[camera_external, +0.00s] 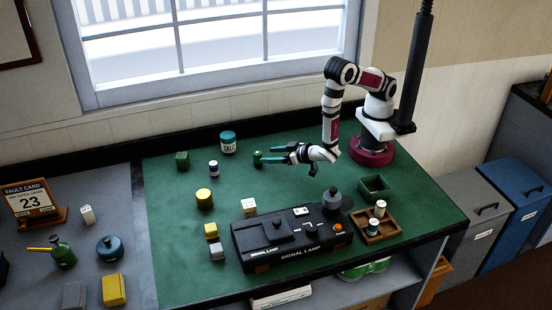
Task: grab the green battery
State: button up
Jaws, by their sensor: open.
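A small dark green cylinder (257,158), which looks like the green battery, stands upright on the green mat near the back middle. My gripper (266,157) reaches in from the right, low over the mat, with its two teal fingers apart and pointing left. The fingertips are right beside the green cylinder. I cannot tell whether they touch it or reach around it. The gripper holds nothing that I can see.
A teal can (228,142), a green cube (182,160) and a small white-and-dark cylinder (213,169) stand left of the gripper. A yellow cylinder (204,198) is nearer the front. The black signal lamp box (275,247) and a brown tray (364,234) fill the front.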

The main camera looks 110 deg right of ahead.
aim_at(257, 156)
jog(key=x, duration=0.5)
jog(key=shift+w+r, duration=0.15)
jog(key=shift+w, duration=0.45)
grip_shut()
